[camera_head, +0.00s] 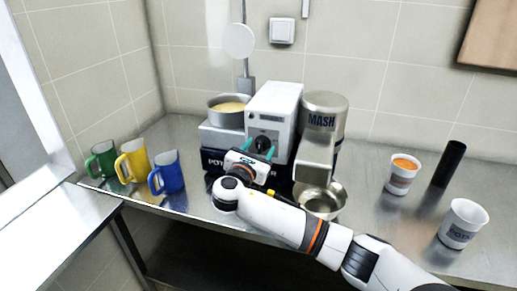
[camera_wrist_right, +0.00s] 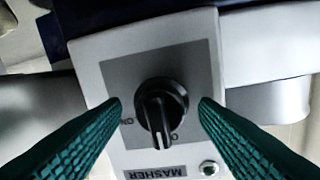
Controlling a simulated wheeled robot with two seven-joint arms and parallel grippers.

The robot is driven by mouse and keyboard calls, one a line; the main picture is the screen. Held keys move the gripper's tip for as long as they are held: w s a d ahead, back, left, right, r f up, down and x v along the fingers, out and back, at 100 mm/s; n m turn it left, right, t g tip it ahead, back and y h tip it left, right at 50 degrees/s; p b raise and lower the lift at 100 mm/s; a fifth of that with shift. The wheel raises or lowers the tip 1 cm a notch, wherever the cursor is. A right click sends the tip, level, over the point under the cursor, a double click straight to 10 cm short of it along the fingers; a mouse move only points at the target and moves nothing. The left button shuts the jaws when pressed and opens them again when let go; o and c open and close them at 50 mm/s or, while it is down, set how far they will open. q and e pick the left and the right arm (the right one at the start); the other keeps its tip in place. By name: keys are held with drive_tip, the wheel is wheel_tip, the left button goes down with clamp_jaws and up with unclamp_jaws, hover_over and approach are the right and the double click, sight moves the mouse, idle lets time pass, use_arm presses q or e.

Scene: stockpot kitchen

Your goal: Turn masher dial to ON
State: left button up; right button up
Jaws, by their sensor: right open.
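The masher dial (camera_wrist_right: 161,104) is a black round knob with a raised bar on a grey panel, above an upside-down MASHER label (camera_wrist_right: 156,171) in the right wrist view. Its bar stands nearly upright in that view, with ON marked to its lower left. My right gripper (camera_wrist_right: 159,106) is open, with one teal finger on each side of the dial and small gaps visible. In the head view, my right gripper (camera_head: 260,150) is in front of the white machine (camera_head: 273,104); the dial shows as a dark spot there. My left gripper is out of view.
A pot (camera_head: 228,107) stands left of the machine, and a metal MASH canister (camera_head: 324,108) stands right, over a steel bowl (camera_head: 333,207). Several mugs stand at the left. Two white cups and a black cylinder (camera_head: 449,164) stand at the right.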

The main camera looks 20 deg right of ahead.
drive_tip(key=shift+c, duration=0.5)
drive_tip(key=c, duration=0.9)
drive_tip(key=shift+m, duration=0.3)
drive_tip(key=m+b, duration=0.1)
drive_tip(key=m, duration=0.5)
drive_tip(key=shift+f, duration=0.15)
drive_tip(key=m+b, duration=0.1)
drive_tip(key=m, duration=0.1)
drive_tip(key=shift+m+y, duration=0.3)
drive_tip(key=shift+m+y+b, duration=0.3)
drive_tip(key=shift+m+b, duration=0.6)
drive_tip(key=shift+m, duration=1.2)
